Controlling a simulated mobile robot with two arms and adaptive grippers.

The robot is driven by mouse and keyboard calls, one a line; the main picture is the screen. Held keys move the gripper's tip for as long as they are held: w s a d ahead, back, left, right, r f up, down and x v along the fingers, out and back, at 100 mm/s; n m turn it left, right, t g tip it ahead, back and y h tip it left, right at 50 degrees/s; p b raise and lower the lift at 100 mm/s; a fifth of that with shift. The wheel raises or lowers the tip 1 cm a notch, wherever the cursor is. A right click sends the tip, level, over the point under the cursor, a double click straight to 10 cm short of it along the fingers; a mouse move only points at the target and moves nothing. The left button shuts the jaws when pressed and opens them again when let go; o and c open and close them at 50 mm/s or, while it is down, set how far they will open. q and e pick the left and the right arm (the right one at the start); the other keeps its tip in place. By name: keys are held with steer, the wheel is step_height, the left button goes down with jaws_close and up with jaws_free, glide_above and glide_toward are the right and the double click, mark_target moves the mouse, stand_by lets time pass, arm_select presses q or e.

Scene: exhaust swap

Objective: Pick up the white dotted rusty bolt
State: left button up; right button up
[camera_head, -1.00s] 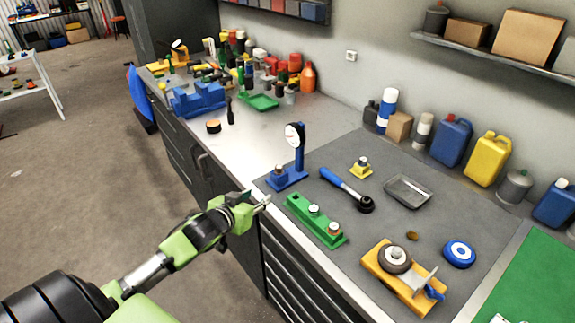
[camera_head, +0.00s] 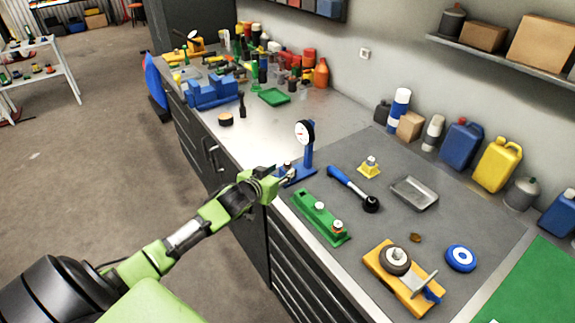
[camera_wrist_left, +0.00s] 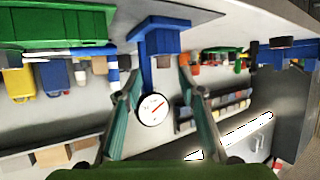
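Several small bolt-like parts show in the head view; dots and rust are too small to make out, so I cannot tell which is the white dotted rusty bolt. One silver part (camera_head: 288,168) sits on the blue gauge stand (camera_head: 298,176). Two stand on the green block (camera_head: 328,226): a pale one (camera_head: 319,206) and a reddish-ringed one (camera_head: 338,226). Another is on the yellow holder (camera_head: 369,170). My left gripper (camera_head: 281,181) is at the bench's front edge beside the stand. My right gripper is out of view.
The dial gauge (camera_head: 304,132) rises above the stand, close to my left gripper. A blue-handled tool (camera_head: 350,186), a metal tray (camera_head: 414,193) and an orange fixture (camera_head: 402,284) lie on the grey mat. Bare bench is free left of the gauge.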

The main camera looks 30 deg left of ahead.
mark_target(286, 165)
arm_select(q)
steer(key=shift+w+a, duration=0.2)
steer(key=shift+w, duration=0.15)
steer(key=p+x, duration=0.1)
steer(key=x, duration=0.2)
steer(key=shift+a+r+p, duration=0.1)
steer(key=shift+a+p, duration=0.05)
steer(key=shift+p, duration=0.2)
steer(key=shift+w, duration=0.3)
steer(key=shift+w+a+f, duration=0.1)
steer(key=shift+w+f, duration=0.15)
steer(key=shift+f, duration=0.1)
steer(key=c, duration=0.9)
jaws_close()
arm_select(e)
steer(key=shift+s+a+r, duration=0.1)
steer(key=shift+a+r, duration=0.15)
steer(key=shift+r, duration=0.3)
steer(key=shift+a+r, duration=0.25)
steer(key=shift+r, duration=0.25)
